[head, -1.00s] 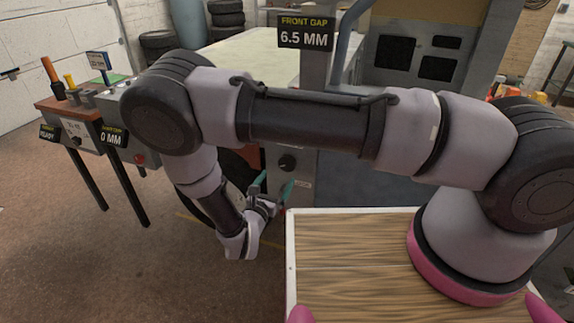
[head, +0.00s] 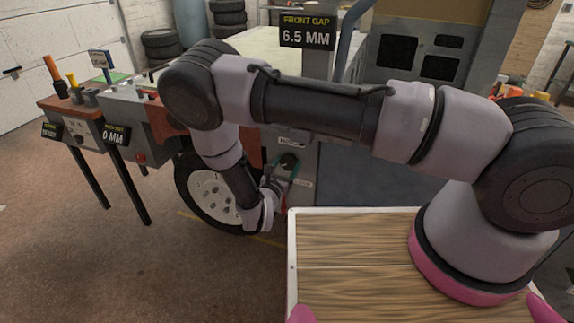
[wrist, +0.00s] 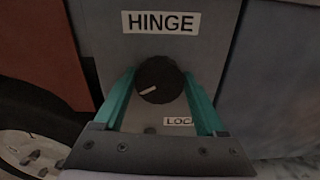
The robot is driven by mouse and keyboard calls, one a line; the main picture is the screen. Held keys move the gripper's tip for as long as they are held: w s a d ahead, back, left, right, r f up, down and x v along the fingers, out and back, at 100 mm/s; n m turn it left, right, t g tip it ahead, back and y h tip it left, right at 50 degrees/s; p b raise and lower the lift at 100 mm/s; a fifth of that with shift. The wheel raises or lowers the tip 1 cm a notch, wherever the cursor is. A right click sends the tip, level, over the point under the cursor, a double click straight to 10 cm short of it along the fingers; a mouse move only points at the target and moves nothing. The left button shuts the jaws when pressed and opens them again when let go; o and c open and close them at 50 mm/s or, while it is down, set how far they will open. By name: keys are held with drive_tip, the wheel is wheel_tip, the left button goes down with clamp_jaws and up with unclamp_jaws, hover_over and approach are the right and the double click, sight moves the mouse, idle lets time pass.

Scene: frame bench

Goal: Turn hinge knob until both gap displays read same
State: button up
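The black hinge knob (wrist: 160,80) sits on a grey panel under a HINGE label (wrist: 161,22). Its pale pointer mark points to the lower left. In the head view the knob (head: 289,161) is at the centre. I cannot tell how deep the fingertips reach. The front gap display (head: 306,32) reads 6.5 MM. A second display (head: 115,134) at the left shows "0 MM"; the rest of its reading and label are partly hidden by the bench edge.
A wheel (head: 210,192) stands left of the panel, behind my arm. A wooden-topped surface (head: 350,265) lies in front of the panel. A label reading LOC (wrist: 179,121), partly covered by my right finger, is below the knob. Open floor lies at the lower left.

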drive_tip(key=c, duration=0.3)
drive_tip(key=shift+c, duration=0.2)
drive_tip(key=shift+n, duration=0.3)
drive_tip(key=n, duration=0.5)
drive_tip(key=shift+a+n, duration=0.2)
drive_tip(key=shift+n, duration=0.1)
drive_tip(key=n, duration=0.5)
drive_tip(key=shift+w+f+n, duration=0.1)
drive_tip(key=shift+n, duration=0.2)
drive_tip(key=shift+a, duration=0.1)
drive_tip(key=o, duration=1.3)
